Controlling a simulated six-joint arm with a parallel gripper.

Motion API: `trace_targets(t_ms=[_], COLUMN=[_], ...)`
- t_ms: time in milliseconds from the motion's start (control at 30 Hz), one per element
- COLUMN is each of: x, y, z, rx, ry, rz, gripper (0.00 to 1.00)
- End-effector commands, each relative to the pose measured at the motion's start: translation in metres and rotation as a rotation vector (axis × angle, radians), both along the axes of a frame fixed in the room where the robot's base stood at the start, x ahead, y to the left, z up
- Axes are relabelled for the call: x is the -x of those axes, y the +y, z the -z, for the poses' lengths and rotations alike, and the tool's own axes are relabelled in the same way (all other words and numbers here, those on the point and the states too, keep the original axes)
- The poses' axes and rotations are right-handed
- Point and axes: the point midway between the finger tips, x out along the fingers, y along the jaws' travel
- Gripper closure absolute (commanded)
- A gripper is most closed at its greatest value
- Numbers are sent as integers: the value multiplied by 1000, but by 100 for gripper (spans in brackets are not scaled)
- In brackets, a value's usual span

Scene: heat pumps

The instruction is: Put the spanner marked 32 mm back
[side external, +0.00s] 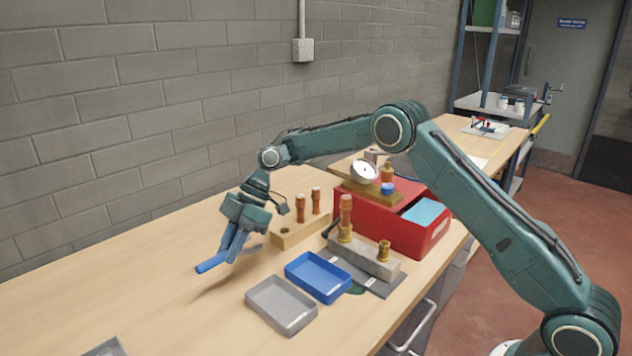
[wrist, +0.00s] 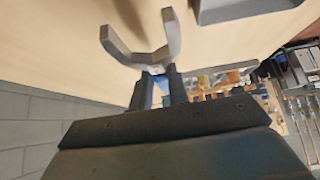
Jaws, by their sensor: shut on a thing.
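My gripper (side external: 236,246) hangs above the left part of the bench and is shut on a spanner. The spanner's blue handle (side external: 209,264) points down to the left in the side view. Its grey open-ended head (wrist: 140,50) shows just beyond my fingers (wrist: 158,88) in the wrist view. No size marking on it can be read. The spanner seems to be clear of the bench top. No other spanner can be made out clearly, and its place is not plain in these frames.
A blue tray (side external: 319,277) and a grey tray (side external: 281,305) lie right of my gripper. A wooden block (side external: 290,236) with copper-coloured fittings, a grey block with brass fittings (side external: 364,262) and a red box (side external: 430,235) stand behind. The bench's left side (side external: 90,290) is mostly clear.

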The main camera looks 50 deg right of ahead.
Motion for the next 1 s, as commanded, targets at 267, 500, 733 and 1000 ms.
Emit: trace_targets(t_ms=[267,500,733,1000], x=[0,0,0,1], y=[0,0,0,0], z=[1,10,27,49], rx=[-1,0,0,0], ry=[-1,2,2,2], rz=[-4,-3,-3,-3], gripper=[100,100,100,100])
